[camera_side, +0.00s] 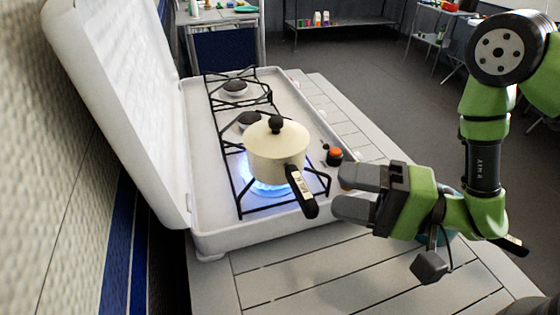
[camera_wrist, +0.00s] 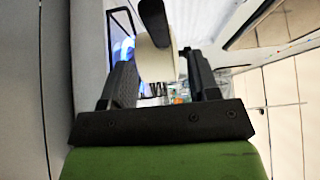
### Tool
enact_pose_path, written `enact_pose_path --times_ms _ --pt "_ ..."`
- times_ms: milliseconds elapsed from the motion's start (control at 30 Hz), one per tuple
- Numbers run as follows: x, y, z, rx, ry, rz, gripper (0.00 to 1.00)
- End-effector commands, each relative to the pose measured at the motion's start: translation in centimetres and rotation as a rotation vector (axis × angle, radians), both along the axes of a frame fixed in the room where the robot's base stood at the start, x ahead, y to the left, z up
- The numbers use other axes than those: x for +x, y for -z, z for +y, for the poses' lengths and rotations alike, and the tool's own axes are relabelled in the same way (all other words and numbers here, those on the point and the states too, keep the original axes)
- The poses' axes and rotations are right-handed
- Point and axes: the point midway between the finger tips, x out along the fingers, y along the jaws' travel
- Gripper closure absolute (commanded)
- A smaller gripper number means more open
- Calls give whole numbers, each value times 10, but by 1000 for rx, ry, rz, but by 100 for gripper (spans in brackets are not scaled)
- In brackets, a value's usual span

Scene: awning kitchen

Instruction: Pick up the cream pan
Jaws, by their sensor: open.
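The cream pan (camera_side: 278,156) sits upright with its lid and black knob on the lit front burner of the white stove (camera_side: 240,235). Its black handle (camera_side: 301,193) points toward the front, on the side of my gripper. My gripper (camera_side: 350,193) is open, to the right of the handle and apart from it in the side view. In the wrist view the cream pan (camera_wrist: 155,62) and its dark handle (camera_wrist: 156,22) show between the two fingers of my gripper (camera_wrist: 160,75). Nothing is held.
A blue flame (camera_side: 262,187) burns under the pan. The raised stove lid (camera_side: 120,85) stands at the left. Two other burners (camera_side: 248,119) behind are empty. An orange-topped knob (camera_side: 334,155) is by the stove's right edge. The slatted counter (camera_side: 300,272) in front is clear.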

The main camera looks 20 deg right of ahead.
Motion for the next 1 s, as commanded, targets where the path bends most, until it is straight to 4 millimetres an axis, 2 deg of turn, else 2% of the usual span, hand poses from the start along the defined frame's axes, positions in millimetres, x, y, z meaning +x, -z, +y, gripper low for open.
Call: enact_pose_path --times_ms 100,367,700,967,1000 --pt "7 0 11 0 -5 -4 45" --pt "17 -1 23 1 -4 -3 45" --pt "43 -1 55 2 -4 0 45" --pt "44 0 57 2 -1 3 45" --pt "44 0 57 2 -1 3 54"
